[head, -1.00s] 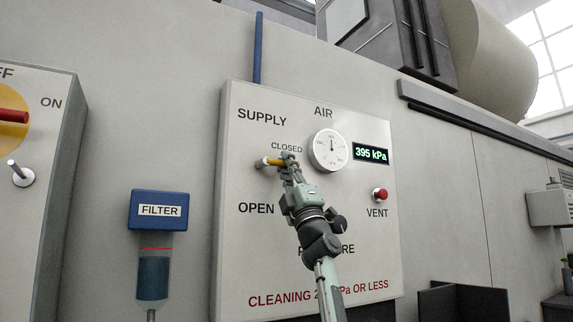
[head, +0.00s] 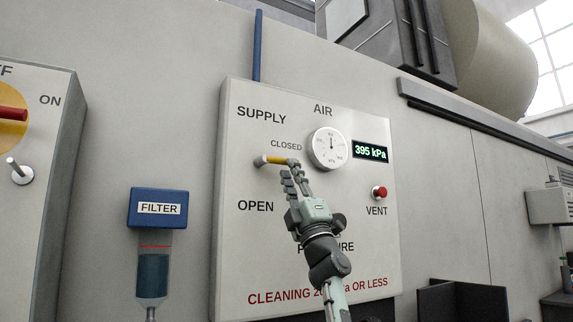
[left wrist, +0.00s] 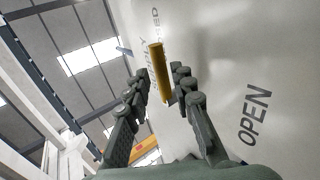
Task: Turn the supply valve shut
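The supply valve's yellow handle (head: 275,160) lies level on the white AIR panel, from its pivot at left toward the right. It is just under the CLOSED label (head: 286,146) and well above the OPEN label (head: 256,206). My left gripper (head: 293,176) is just below the handle's right end. In the left wrist view the gripper (left wrist: 160,80) has its fingers spread, and the yellow handle (left wrist: 160,60) shows in line with the gap, beyond the fingertips. The fingers look empty; I cannot tell if one touches the handle's end. My right gripper is not in view.
A round gauge (head: 330,148) and a display (head: 370,152) reading 395 kPa sit right of the handle. A red VENT button (head: 379,193) is lower right. A blue FILTER unit (head: 158,209) hangs left of the panel. Another box with a switch (head: 20,172) stands far left.

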